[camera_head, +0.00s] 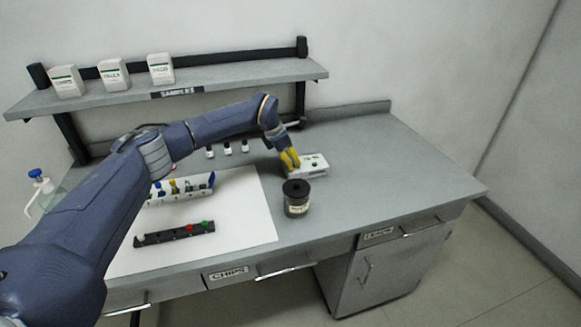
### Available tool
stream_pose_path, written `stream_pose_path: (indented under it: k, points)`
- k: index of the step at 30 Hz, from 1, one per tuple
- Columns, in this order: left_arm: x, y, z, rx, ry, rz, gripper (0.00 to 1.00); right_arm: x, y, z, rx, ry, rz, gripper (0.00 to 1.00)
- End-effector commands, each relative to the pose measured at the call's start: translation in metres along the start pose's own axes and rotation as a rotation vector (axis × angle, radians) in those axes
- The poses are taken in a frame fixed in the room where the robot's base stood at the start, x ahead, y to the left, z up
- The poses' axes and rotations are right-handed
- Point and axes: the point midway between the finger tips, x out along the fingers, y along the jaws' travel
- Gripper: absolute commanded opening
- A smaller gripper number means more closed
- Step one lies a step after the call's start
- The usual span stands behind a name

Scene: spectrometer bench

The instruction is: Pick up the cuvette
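My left arm reaches in from the left across the bench. Its gripper (291,160) has yellow fingers and is pointed down at the left end of a small white box (314,169) with a green spot on top. The fingers look close together, but I cannot tell whether they are open or shut, or touch the box. I cannot make out a cuvette for certain; one at the fingertips would be too small or hidden. My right gripper is not in view.
A dark labelled jar (297,199) stands just in front of the white box. A shelf (220,78) runs behind. The bench's right side is clear.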

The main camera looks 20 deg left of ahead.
Motion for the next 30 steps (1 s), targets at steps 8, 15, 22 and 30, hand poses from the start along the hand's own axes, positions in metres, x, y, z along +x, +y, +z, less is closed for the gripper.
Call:
stream_pose_path:
  k: [8, 15, 22, 30]
  points:
    - [0.000, 0.000, 0.000, 0.000, 0.000, 0.000, 0.00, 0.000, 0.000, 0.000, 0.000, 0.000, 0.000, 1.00]
    - [0.000, 0.000, 0.000, 0.000, 0.000, 0.000, 0.00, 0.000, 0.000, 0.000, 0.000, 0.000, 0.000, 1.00]
    - [-0.004, 0.000, 0.002, 0.000, -0.001, 0.001, 0.00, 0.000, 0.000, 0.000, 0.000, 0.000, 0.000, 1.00]
    - [-0.029, 0.001, 0.012, 0.000, -0.002, 0.003, 0.00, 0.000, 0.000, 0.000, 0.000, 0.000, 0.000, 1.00]
